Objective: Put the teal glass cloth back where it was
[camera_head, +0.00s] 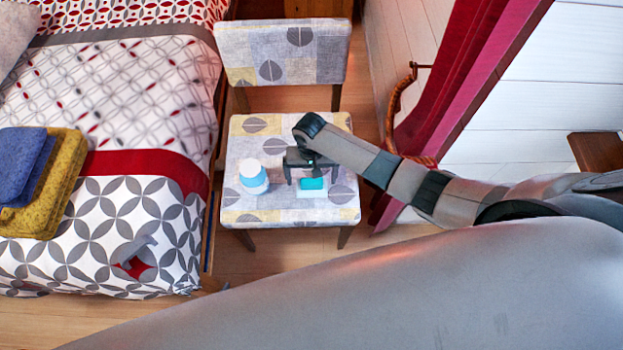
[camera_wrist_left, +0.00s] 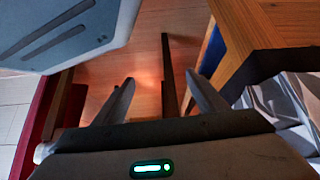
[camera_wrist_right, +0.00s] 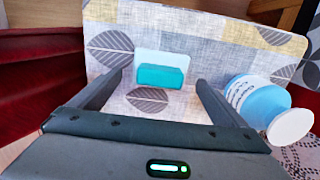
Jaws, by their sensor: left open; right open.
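The teal glass cloth (camera_head: 313,183) is a small folded block on a white rectangular piece (camera_head: 306,194) on the chair seat (camera_head: 245,135). The right wrist view also shows the cloth (camera_wrist_right: 161,76) with the white piece (camera_wrist_right: 147,58) behind it. My right gripper (camera_head: 311,180) is open over the seat, its fingers to either side of the cloth in the picture; I see no contact. The right wrist view shows its fingers (camera_wrist_right: 160,80) apart and empty. My left gripper (camera_wrist_left: 159,78) is open and empty above the wooden floor; it does not show in the head view.
A blue and white bottle (camera_head: 253,176) stands on the seat left of the cloth; it also shows in the right wrist view (camera_wrist_right: 262,100). The bed (camera_head: 120,200) with folded towels (camera_head: 52,185) is at left. A red curtain (camera_head: 455,75) hangs at right.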

